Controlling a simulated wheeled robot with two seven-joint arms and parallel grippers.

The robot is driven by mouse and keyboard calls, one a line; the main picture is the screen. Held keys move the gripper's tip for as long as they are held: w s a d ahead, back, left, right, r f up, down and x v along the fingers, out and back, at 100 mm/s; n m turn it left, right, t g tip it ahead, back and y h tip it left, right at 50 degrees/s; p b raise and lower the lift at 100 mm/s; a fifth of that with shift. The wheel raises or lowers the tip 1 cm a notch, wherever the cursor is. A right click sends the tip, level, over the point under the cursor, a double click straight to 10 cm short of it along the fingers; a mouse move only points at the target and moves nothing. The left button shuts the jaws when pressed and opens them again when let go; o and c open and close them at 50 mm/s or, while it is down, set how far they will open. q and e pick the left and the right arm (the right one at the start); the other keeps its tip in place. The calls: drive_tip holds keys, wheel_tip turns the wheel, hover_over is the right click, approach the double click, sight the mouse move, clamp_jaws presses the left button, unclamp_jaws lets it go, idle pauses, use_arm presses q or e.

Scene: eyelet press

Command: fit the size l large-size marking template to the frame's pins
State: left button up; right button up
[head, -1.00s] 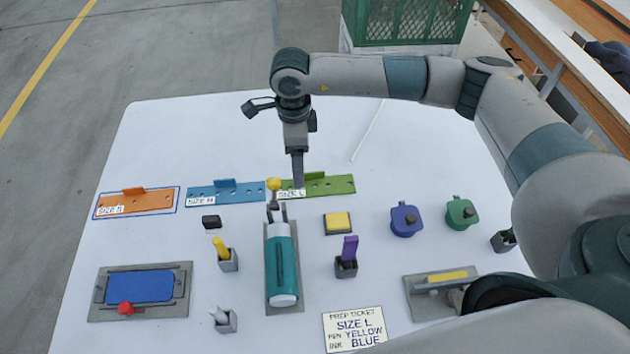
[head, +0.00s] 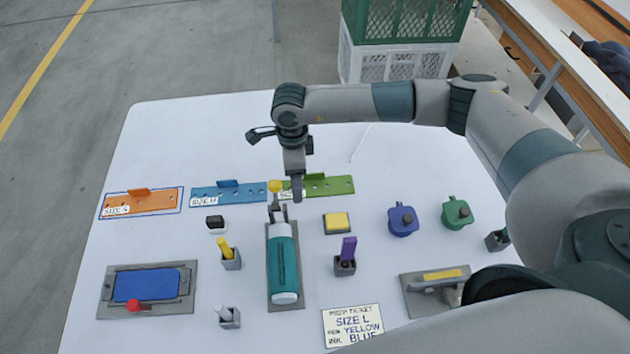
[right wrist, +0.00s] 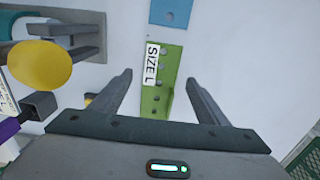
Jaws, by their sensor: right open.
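The green size L template (head: 330,185) lies flat at the back of the table, with holes, a raised tab and a white label partly hidden by my right gripper. My right gripper (head: 297,198) points down at its left, labelled end. In the right wrist view the open, empty fingers (right wrist: 158,80) stand either side of the green strip (right wrist: 171,68), apart from it, with the SIZE L label readable. A grey frame (head: 187,292) around a blue panel (head: 147,285) with a red knob lies at the front left; I cannot make out its pins. My left gripper is not in view.
Orange (head: 150,203) and blue (head: 235,194) templates lie left of the green one. A teal press (head: 284,265) with a yellow knob (head: 275,186) stands close in front of the gripper. A ticket (head: 352,325) reads SIZE L, yellow, blue.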

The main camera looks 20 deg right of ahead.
sight(309, 190)
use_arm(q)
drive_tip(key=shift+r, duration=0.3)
use_arm(e)
drive_tip(key=shift+f, duration=0.9)
drive_tip(key=c, duration=1.1)
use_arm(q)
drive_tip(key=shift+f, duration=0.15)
use_arm(e)
drive_tip(key=shift+r, duration=0.15)
drive_tip(key=shift+c, duration=0.2)
